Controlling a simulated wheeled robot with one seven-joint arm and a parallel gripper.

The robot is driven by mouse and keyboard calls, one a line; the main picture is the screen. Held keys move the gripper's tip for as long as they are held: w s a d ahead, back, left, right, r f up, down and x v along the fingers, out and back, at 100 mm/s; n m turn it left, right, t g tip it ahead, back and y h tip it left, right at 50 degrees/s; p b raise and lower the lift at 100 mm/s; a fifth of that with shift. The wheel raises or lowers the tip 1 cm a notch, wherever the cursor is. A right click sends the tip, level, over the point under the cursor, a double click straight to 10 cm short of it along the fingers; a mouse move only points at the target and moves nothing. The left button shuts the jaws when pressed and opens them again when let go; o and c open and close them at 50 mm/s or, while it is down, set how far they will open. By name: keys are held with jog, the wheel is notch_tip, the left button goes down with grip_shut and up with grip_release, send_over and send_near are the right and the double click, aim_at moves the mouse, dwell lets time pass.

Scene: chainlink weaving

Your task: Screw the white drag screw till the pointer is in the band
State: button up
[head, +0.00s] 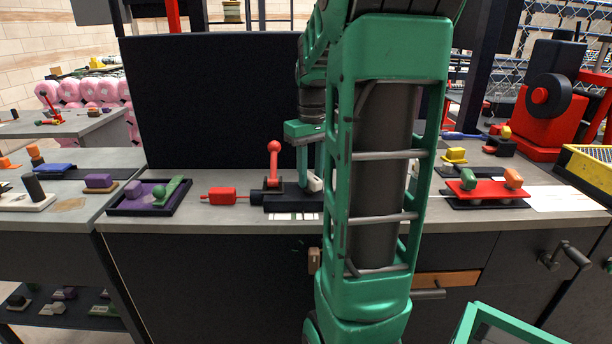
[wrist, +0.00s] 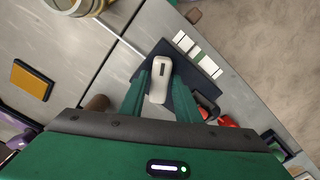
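The white drag screw (wrist: 160,80) is a pale rounded piece with a small dark slot, on a black base plate (wrist: 207,96). It shows small in the head view (head: 314,183), partly hidden by my arm. My gripper (wrist: 161,78) has its two green fingers on either side of the screw, pointing down at it. The fingers look apart, with a thin gap to the screw; contact cannot be told for sure. A row of white marks with one green band (wrist: 200,57) lies along the plate's edge. I cannot make out the pointer.
A red ball-topped lever (head: 273,164) stands on the black base just left of my gripper, with a red block (head: 220,196) farther left. A dark panel stands behind the bench.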

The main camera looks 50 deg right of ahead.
grip_shut()
jog(key=m, duration=0.5)
jog(key=shift+m, duration=0.4)
jog(key=shift+o, duration=2.1)
grip_release()
jog(key=shift+r, duration=0.1)
